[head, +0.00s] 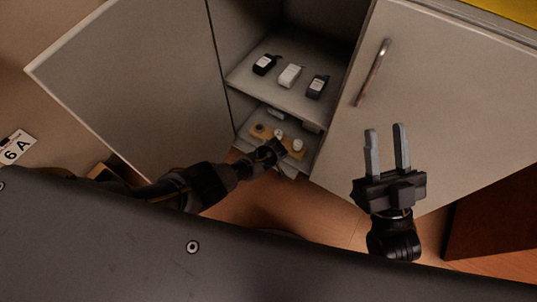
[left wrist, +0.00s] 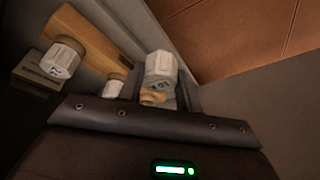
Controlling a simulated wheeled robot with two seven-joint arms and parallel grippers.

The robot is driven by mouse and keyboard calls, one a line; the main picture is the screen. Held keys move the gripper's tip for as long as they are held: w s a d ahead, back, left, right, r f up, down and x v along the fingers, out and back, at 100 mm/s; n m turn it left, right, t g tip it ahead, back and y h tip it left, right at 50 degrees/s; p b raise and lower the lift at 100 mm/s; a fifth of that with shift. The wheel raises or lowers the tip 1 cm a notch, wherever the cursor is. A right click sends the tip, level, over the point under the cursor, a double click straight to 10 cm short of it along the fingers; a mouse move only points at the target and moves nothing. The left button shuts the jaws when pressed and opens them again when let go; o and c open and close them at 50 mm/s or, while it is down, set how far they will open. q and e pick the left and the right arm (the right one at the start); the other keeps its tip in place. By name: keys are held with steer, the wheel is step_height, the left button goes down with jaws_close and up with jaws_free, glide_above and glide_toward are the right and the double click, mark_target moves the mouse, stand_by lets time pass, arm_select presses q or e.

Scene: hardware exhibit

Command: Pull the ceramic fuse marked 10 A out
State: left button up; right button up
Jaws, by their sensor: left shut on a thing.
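In the left wrist view a white ceramic fuse (left wrist: 160,69) stands between the fingers of my left gripper (left wrist: 158,92), which is shut on it. The marking on its side is too blurred to read. A second white fuse (left wrist: 62,58) sits at the left, and a third (left wrist: 113,86) is partly hidden by my gripper. A wooden fuse block (left wrist: 92,35) lies behind them. In the head view my left gripper (head: 277,148) reaches over this block (head: 262,137) in the cabinet. My right gripper (head: 387,150) is open and empty, in front of the right cabinet door.
A shelf (head: 245,82) above the block carries a black, a white and a grey device. The left cabinet door (head: 130,85) stands open. The right door (head: 440,100) has a metal handle (head: 373,72). A sign marked 6 A (head: 16,147) is at far left.

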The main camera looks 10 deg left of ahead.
arm_select(q)
steer(key=shift+r, duration=0.1)
steer(key=shift+r+p, duration=0.65)
steer(key=shift+p, duration=0.15)
